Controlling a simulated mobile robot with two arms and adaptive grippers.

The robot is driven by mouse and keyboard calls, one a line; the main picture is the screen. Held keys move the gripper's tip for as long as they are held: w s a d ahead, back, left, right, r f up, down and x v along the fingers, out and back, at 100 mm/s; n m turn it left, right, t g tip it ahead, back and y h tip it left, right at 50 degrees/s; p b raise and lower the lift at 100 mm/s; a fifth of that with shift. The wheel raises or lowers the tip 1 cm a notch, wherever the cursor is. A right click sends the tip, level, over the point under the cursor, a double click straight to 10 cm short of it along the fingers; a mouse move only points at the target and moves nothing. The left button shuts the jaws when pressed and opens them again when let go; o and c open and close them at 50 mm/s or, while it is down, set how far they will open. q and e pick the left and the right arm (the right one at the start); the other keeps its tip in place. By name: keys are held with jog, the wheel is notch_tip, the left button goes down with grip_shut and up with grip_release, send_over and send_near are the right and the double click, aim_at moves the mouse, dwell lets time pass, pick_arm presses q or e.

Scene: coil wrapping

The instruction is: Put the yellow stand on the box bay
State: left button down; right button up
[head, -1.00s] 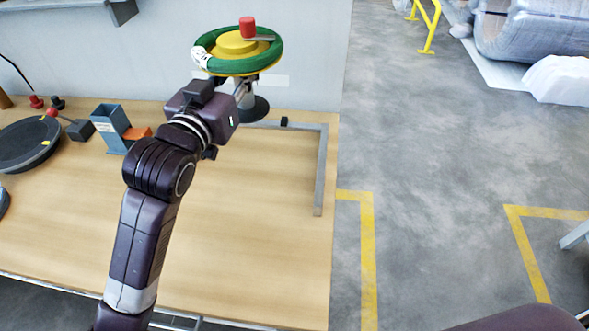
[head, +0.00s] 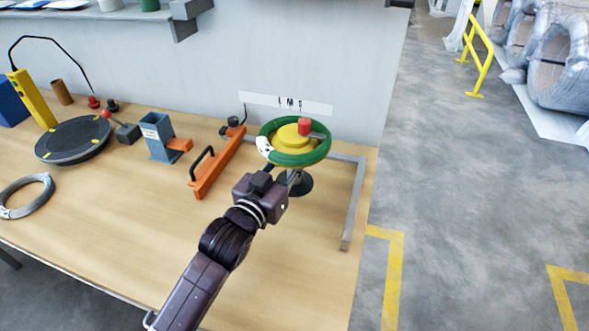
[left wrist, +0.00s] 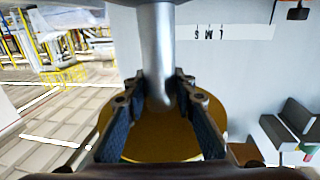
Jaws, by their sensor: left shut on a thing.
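The yellow stand (head: 287,141) is a yellow disc on a grey post with a dark round base. It carries a green ring (head: 318,153), with a red knob on an arm at its top. My left gripper (head: 287,180) is shut on the post below the disc. The left wrist view shows the grey post (left wrist: 161,40) between the fingers (left wrist: 160,88), with the yellow disc behind them. The stand looks upright near a grey L-shaped frame (head: 354,205) at the table's right back corner. I cannot tell whether its base touches the table. No labelled box bay shows. My right gripper is out of view.
An orange tool with a black handle (head: 212,170) lies left of the stand. A blue-grey holder (head: 157,139), a dark turntable (head: 72,143) and a grey coil (head: 22,208) are farther left. The front middle of the wooden table (head: 130,230) is clear.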

pick_arm(q)
jog(key=shift+f, duration=2.1)
jog(key=shift+f, duration=0.15)
jog(key=c, duration=1.6)
grip_release()
jog(key=shift+f, duration=0.15)
jog(key=b+v, duration=0.1)
jog(key=v, duration=0.9)
jog(key=shift+s+a, duration=0.15)
jog(key=shift+s, duration=0.2)
jog(key=shift+s+a, duration=0.3)
jog(key=shift+s, duration=0.3)
